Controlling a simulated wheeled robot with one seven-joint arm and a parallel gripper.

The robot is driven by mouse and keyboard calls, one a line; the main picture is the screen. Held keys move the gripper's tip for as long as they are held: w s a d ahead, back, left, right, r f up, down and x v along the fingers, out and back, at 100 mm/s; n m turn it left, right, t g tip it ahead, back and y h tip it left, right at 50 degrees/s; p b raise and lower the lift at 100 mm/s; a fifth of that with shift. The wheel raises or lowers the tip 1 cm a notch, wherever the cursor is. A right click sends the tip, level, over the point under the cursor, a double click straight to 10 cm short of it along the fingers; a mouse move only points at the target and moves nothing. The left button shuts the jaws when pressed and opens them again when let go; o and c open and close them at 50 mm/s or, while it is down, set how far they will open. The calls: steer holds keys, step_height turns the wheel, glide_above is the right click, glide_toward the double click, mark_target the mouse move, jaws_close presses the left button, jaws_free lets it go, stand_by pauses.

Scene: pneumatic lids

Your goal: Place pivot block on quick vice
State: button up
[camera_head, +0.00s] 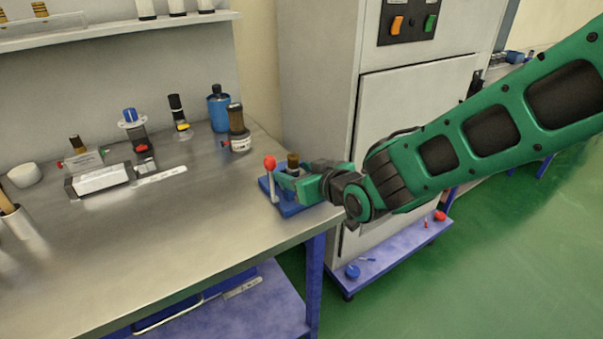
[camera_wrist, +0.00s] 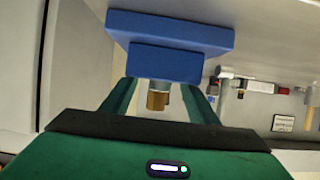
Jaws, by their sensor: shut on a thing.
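The quick vice (camera_head: 290,208) is a blue base with a red-knobbed lever at the bench's right corner. In the wrist view its blue plate and block (camera_wrist: 170,32) fill the upper middle. My gripper (camera_head: 292,181) is at the vice, shut on a small piece with a brass-brown cylindrical top (camera_head: 293,160), which looks like the pivot block. That brass end shows between the fingers in the wrist view (camera_wrist: 158,99). The piece stands upright over the vice. The fingers and vice hide its lower part, so I cannot tell whether it touches the vice.
A dark-capped bottle (camera_head: 238,130) and a blue bottle (camera_head: 218,108) stand behind the vice. Several small fixtures and a white block (camera_head: 98,180) are further left. The front bench top (camera_head: 190,230) is clear. A grey cabinet (camera_head: 410,130) rises close on the right.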

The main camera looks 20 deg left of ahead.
steer(key=shift+f, duration=0.5)
steer(key=o, duration=1)
steer(key=shift+s+d+f, duration=0.1)
steer(key=shift+c, duration=0.2)
steer(key=shift+o, duration=0.9)
steer(key=shift+f, duration=0.15)
steer(key=shift+r, duration=0.4)
steer(key=shift+s+d+r, duration=0.2)
steer(key=shift+d, duration=0.05)
steer(key=v, duration=1.1)
steer(key=shift+r, duration=0.4)
